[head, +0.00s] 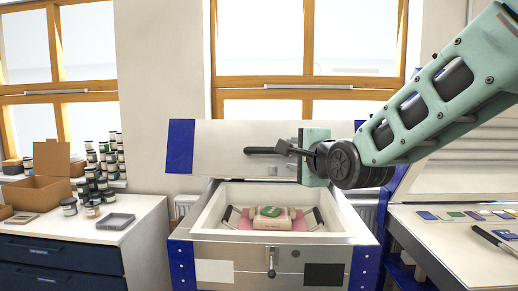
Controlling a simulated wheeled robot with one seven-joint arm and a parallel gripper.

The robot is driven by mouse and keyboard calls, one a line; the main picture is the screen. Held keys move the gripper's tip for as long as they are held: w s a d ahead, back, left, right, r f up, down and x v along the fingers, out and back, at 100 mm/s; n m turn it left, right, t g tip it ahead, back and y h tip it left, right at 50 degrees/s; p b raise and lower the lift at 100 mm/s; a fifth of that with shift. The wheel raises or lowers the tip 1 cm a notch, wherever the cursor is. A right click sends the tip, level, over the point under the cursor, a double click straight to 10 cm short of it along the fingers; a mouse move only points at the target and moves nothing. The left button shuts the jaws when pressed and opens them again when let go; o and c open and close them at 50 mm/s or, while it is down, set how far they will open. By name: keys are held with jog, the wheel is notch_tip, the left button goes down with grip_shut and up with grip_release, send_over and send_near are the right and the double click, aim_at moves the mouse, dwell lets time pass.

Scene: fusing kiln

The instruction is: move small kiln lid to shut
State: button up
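The small kiln lid (220,135) is a pale panel with blue end pieces. It stands raised, close to upright, at the back of the open kiln (198,248). A dark bar that looks like the lid handle (258,150) sticks out from its face. My gripper (287,149) reaches in from the right, its dark fingers at the right end of this bar. I cannot tell whether the fingers are closed on the bar or just beside it. My arm hides the lid's right part.
Inside the kiln, a green piece (270,212) lies on a pale block over a pink surface. A left counter (90,235) holds jars, a cardboard box (45,175) and a grey tray (115,221). A right worktable (440,250) with coloured tiles stands close to the kiln.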

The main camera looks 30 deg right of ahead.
aim_at(269, 152)
jog(key=p+x, duration=0.9)
jog(key=x, duration=0.8)
jog(key=shift+p, duration=0.35)
grip_shut()
jog(key=shift+f, duration=0.15)
